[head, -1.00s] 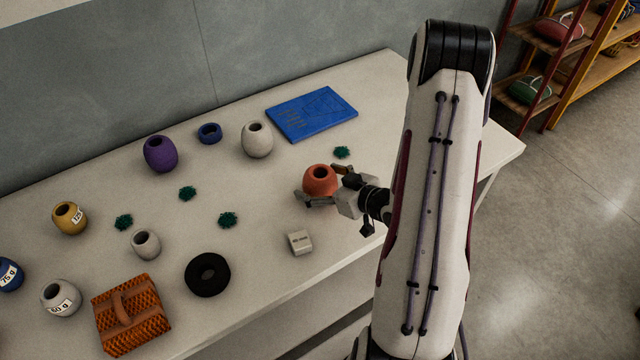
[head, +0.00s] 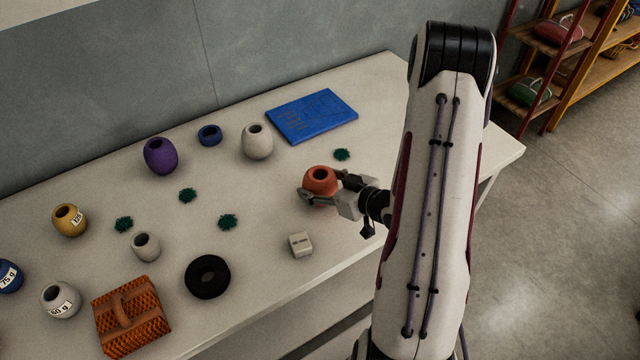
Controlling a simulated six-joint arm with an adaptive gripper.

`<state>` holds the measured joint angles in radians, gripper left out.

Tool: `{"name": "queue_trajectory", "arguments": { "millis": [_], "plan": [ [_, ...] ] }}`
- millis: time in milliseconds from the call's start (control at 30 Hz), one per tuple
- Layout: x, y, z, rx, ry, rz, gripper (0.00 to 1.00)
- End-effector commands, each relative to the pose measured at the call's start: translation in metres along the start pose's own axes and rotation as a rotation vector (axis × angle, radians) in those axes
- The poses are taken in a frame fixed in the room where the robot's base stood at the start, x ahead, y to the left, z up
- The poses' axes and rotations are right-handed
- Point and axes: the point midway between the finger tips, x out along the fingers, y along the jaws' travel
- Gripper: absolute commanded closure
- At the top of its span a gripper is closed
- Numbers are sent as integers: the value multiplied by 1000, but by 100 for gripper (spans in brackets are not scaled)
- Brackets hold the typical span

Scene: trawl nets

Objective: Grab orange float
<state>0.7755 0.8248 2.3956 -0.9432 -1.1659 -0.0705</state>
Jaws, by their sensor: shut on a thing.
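The orange float (head: 320,180) is a round, reddish-orange body with a dark hole in its top. It stands upright on the white table, right of the middle in the head view. My gripper (head: 322,190) comes from the right and is shut on the float, with one finger on its near left side and the other at its far right side. The arm hides part of the table to the right.
A small white block (head: 301,245) lies just in front of the gripper. A green tuft (head: 342,154) and a blue book (head: 312,115) lie behind it. A white float (head: 257,141), a purple float (head: 160,156) and a black ring (head: 207,277) stand further left.

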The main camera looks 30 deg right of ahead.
Motion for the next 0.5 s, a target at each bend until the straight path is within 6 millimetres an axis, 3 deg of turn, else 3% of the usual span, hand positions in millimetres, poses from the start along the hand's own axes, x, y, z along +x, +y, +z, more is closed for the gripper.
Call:
{"name": "queue_trajectory", "arguments": {
  "millis": [500],
  "plan": [
    [-16,0,-34,-3,2,1,64]
  ]
}}
